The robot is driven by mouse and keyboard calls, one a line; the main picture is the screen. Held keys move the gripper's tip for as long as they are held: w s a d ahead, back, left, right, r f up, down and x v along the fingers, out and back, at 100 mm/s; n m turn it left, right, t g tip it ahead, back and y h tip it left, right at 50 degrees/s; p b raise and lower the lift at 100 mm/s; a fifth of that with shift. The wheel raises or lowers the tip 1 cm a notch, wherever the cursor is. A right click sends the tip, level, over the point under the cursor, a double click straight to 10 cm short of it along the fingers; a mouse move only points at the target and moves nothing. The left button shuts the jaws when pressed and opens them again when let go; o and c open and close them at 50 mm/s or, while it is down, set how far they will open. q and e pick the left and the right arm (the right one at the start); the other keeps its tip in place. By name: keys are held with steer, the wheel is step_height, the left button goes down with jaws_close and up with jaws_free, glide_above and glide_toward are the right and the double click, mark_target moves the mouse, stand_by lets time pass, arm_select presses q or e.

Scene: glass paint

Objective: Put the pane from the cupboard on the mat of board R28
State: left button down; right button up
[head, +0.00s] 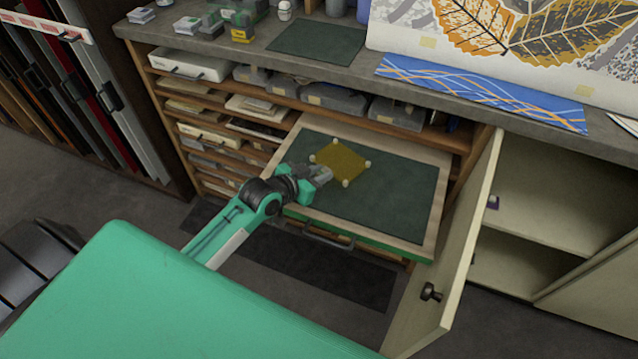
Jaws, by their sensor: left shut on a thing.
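A square amber pane (342,161) with small pale knobs at its corners is over the dark green mat (395,205) of a pulled-out board with a pale wooden rim (437,213). My left gripper (323,175) comes in from the left and is shut on the pane's near-left edge. Whether the pane touches the mat or is just above it, I cannot tell. The fingertips partly cover that edge. I cannot read R28 anywhere. The cupboard (540,215) at the right has its door (450,255) open. My right gripper is not in view.
A grey worktop (215,52) above the board carries another dark green mat (318,42), a blue patterned sheet (480,90) and a leaf picture (510,30). The open cupboard door stands close to the board's right side. Shelves with boxes (190,65) are at the left.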

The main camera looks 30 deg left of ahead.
arm_select(q)
steer(key=shift+f, duration=2)
steer(key=shift+f, duration=0.15)
steer(key=c, duration=1.2)
jaws_free()
steer(key=shift+s+r, duration=0.1)
steer(key=shift+r, duration=0.1)
steer(key=v, duration=1.1)
steer(key=shift+s+r, duration=0.2)
steer(key=shift+s, duration=0.15)
steer(key=shift+a, duration=0.15)
